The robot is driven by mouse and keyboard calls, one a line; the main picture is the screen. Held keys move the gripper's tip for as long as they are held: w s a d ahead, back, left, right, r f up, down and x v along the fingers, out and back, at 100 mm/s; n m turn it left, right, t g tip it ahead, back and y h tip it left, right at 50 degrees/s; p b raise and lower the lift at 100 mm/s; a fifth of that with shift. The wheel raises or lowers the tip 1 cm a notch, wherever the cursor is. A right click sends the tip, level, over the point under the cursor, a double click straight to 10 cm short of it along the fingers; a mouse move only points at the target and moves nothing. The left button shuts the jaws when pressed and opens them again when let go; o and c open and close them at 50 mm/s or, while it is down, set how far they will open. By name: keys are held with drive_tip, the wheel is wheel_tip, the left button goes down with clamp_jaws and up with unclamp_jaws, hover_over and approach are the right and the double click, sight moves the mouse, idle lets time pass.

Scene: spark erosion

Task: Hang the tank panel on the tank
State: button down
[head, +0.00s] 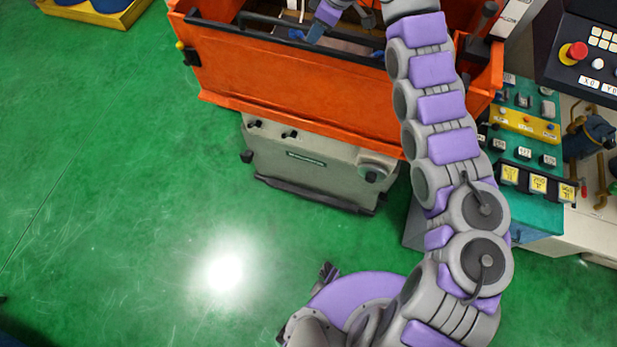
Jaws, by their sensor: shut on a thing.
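The orange tank (482,88) stands at the top of the head view on a grey machine base. A broad orange panel (295,80), which looks like the tank panel, stands across its front, with a dark bar along its top edge. Whether it is seated on the tank cannot be told. My arm reaches up over the tank's right part. My gripper (316,30) is at the bar near the panel's top edge, shut on what appears to be the panel. The contact is small and partly hidden, and the view's top edge cuts off part of the wrist.
A teal and yellow control box (530,145) with buttons stands right of the tank. A dark console (590,55) with a red emergency knob is above it. A yellow pallet (100,12) lies at the top left. The green floor (130,170) at the left is clear.

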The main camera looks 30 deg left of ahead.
drive_tip(key=shift+r, duration=0.15)
drive_tip(key=c, duration=1.4)
unclamp_jaws()
drive_tip(key=o, duration=0.3)
drive_tip(key=shift+s+d, duration=0.15)
drive_tip(key=o, duration=0.6)
drive_tip(key=shift+p+v, duration=1.9)
drive_tip(key=shift+v, duration=2.5)
